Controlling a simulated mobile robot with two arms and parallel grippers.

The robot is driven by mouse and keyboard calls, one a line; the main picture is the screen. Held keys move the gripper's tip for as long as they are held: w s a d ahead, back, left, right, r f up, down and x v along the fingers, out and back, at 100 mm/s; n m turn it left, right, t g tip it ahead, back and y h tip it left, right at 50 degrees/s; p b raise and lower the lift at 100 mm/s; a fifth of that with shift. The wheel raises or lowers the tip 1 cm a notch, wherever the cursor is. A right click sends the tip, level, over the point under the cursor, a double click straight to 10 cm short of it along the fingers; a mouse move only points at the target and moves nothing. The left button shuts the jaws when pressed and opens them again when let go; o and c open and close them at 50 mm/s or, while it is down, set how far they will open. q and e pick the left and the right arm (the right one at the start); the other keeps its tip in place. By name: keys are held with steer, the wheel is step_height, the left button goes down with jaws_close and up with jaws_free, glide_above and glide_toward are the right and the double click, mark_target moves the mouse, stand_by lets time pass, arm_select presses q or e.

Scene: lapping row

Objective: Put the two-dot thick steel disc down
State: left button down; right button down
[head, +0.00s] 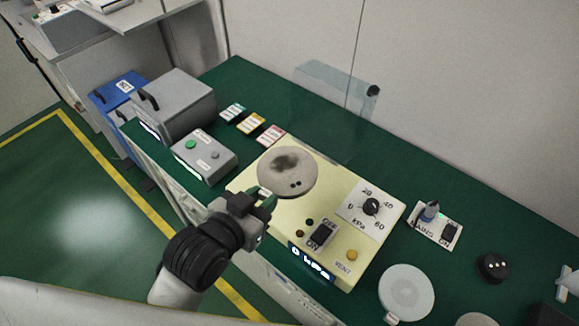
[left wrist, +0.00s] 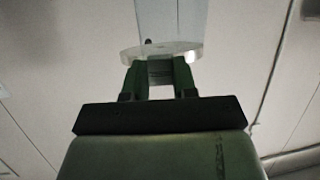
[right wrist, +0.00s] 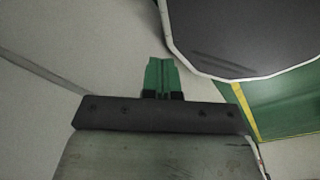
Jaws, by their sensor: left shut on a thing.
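The two-dot steel disc (head: 287,168) is grey with a dark smudge and two dark dots near its front edge. My left gripper (head: 268,201) is shut on its near left edge. The disc is flat or nearly so, over the back left part of the cream kPa box (head: 330,222); I cannot tell whether it touches the box. In the left wrist view the disc (left wrist: 165,51) shows edge-on between the fingertips (left wrist: 160,66). My right gripper (right wrist: 163,76) is shut and empty in the right wrist view and out of the head view.
The box has a dial (head: 371,207) and a switch (head: 320,235). A grey button box (head: 204,158) and coloured cards (head: 250,123) lie to the left. A pale round plate (head: 407,291) and a black three-dot disc (head: 493,267) are to the right. A clear panel (head: 335,85) stands behind.

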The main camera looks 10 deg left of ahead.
arm_select(q)
steer(key=shift+s+d+f+m+g+h, duration=0.3)
steer(key=shift+d+m+h, duration=0.1)
steer(key=shift+d, duration=0.2)
steer(key=shift+s+d+f+m+g+h, duration=0.15)
steer(key=shift+s+d+m+g+h, duration=0.2)
steer(key=shift+d, duration=0.25)
steer(key=shift+w, duration=0.15)
steer(key=w+a+f, duration=0.1)
steer(key=w+f, duration=0.1)
steer(key=w, duration=0.1)
steer(key=w+a+f, duration=0.1)
steer(key=w+f, duration=0.1)
steer(key=w, duration=0.2)
steer(key=w+a+f, duration=0.2)
steer(key=w, duration=0.2)
steer(key=shift+f, duration=0.4)
steer(key=shift+f+p, duration=0.75)
steer(key=shift+f, duration=1.05)
steer(key=shift+f, duration=0.1)
